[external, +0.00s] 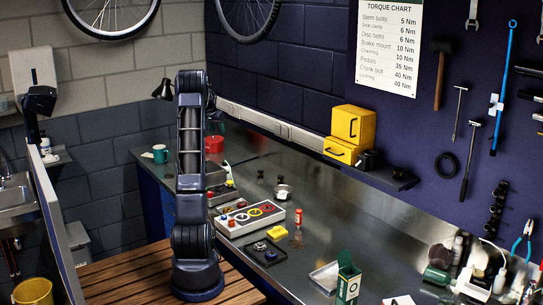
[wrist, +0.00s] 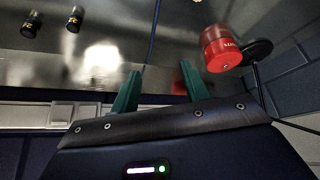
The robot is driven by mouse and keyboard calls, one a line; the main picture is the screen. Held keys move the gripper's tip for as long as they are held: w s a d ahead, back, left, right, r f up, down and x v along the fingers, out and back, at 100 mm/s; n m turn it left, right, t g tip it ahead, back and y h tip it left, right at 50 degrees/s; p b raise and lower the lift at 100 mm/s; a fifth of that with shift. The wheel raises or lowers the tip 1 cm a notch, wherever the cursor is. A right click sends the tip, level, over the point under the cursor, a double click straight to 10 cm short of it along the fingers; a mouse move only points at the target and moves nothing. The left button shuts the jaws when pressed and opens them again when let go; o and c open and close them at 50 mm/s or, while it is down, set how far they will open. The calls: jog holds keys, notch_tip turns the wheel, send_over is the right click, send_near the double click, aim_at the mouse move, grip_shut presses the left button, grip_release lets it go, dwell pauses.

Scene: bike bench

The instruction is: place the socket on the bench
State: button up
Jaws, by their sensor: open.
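My gripper (wrist: 160,88) is open in the wrist view, its two green fingers apart with nothing between them. In the external view my arm stands upright and hides its own gripper. Two small black cylinders with yellow marks, (wrist: 74,19) in the wrist view, stand on the metal bench (external: 325,215); they look like sockets, but I cannot tell which is the task's socket. They are beyond the fingers, up and to the left, not touched. In the external view small dark pieces (external: 261,176) near a silver cup (external: 283,192) may be the same ones.
A red container (wrist: 221,48) is close to the right finger in the wrist view. Yellow cases (external: 352,124) sit on the wall ledge. Bare metal lies between.

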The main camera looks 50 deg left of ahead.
jog(key=w+d+r+m, duration=0.15)
jog(key=d+r, duration=0.25)
jog(key=d, duration=0.6)
jog(key=w+d+r, duration=0.2)
jog(key=d+r, duration=0.1)
jog(key=d, duration=0.7)
jog(key=s+d+r+m+h, duration=0.1)
jog(key=s+d, duration=0.1)
jog(key=d, duration=0.7)
jog(key=s+d+r+m, duration=0.1)
jog(key=s+d+r, duration=0.15)
jog(key=d, duration=0.75)
jog(key=s+d+r+h, duration=0.1)
jog(key=s+d, duration=0.2)
jog(key=d, duration=0.6)
jog(key=s+d+f+m, duration=0.1)
jog(key=s+d+f, duration=0.2)
jog(key=s+d, duration=0.6)
jog(key=s+d+f+m, duration=0.1)
jog(key=s+d+f, duration=0.3)
jog(key=s+d, duration=0.5)
jog(key=shift+s+d+f+m+h, duration=0.2)
jog(key=shift+s+m+h, duration=0.15)
jog(key=shift+s, duration=0.9)
